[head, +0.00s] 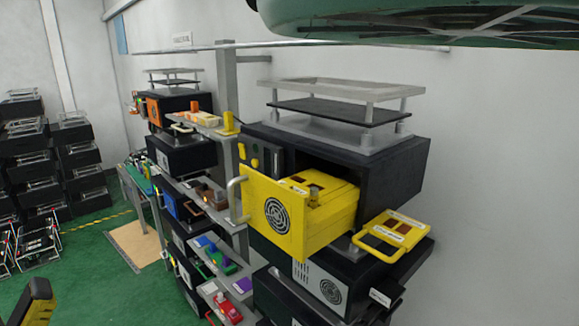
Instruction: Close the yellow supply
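The yellow supply (318,215) is a box-shaped drawer unit with a round black fan grille on its front. It sticks well out of a black housing (395,170), so it stands open. A pale grey handle (236,199) is on the left of its front. Its top shows smaller yellow parts and a dark knob-like part. Its rear end is hidden inside the housing. I cannot make out my gripper in the head view.
A smaller yellow module (392,236) with a loop handle lies on the black unit below, right of the supply. A grey post (227,105) and shelves with small coloured parts stand to the left. Green floor (95,265) is open at lower left.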

